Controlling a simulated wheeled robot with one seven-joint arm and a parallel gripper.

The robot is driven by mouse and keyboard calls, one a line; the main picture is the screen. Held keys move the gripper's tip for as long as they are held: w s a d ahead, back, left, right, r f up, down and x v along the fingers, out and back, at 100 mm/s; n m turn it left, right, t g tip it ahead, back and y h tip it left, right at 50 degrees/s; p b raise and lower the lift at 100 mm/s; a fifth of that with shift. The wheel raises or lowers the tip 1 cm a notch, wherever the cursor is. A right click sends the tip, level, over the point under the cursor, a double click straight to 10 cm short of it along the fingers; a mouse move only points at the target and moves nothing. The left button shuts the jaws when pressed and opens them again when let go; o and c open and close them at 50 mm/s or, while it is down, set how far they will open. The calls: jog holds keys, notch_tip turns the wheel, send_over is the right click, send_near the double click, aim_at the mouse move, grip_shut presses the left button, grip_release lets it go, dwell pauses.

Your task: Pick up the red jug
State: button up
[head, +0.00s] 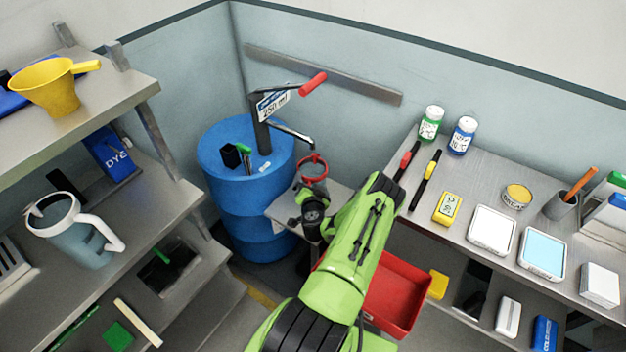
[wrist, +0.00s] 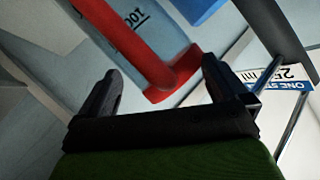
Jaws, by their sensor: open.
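The red jug (head: 313,167), with a red rim and a see-through bluish body, stands by the blue drum under the pump spout. In the wrist view its red handle (wrist: 150,55) runs between and beyond the two fingertips, beside the printed body. My gripper (head: 312,203) is at the near side of the jug, and its dark fingers hide the jug's lower part. In the wrist view my gripper (wrist: 160,78) is open, with a finger on each side of the handle. I cannot tell whether either finger touches it.
The blue drum (head: 225,195) with a hand pump (head: 262,125) and a 250 ml sign (head: 272,104) stands just left of the jug. A small grey platform (head: 283,212) is below the jug. A red bin (head: 402,295) and a cluttered bench (head: 455,232) are to the right.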

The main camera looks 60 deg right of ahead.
jog(key=shift+w, duration=0.1)
jog(key=shift+a+r, duration=0.25)
jog(key=shift+a, duration=0.25)
jog(key=shift+c, duration=0.5)
jog(key=shift+d+f, duration=0.1)
jog(key=shift+d, duration=0.1)
jog(key=c, duration=0.4)
grip_shut()
